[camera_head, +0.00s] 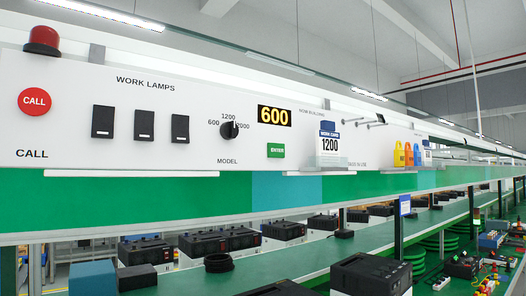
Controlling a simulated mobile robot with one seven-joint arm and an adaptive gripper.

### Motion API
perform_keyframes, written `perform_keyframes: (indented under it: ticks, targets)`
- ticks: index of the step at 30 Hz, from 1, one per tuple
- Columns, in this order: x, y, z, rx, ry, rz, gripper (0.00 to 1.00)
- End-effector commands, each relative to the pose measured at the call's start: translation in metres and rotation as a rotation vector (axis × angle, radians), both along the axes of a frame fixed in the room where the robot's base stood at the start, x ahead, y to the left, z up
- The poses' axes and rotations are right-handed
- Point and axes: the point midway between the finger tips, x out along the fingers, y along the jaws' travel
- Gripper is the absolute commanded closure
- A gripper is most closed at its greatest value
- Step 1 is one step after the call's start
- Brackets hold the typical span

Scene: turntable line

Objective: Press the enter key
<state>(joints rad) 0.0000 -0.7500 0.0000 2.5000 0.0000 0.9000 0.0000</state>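The enter key (276,150) is a small green rectangular button with white lettering, too small to read surely, on the white panel (70,110). It sits below a black display (274,116) showing 600 in yellow. Left of it is a black rotary knob (229,130) marked MODEL, with positions 600, 1200 and 2000. I cannot tell surely which position the knob points at. Nothing covers the key. My gripper is not in view.
Left on the panel are three black lamp switches (144,124), a red CALL button (34,102) and a red beacon (43,40). Black units (220,243) stand on green benches below.

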Motion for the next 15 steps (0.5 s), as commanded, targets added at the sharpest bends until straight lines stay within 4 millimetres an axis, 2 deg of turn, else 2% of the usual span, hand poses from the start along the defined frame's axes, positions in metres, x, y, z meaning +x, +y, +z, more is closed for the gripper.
perform_keyframes:
  ticks: [1, 10, 15]
  targets:
    - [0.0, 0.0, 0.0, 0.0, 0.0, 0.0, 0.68]
    - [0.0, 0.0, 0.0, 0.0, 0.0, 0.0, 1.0]
    - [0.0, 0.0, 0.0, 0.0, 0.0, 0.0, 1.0]
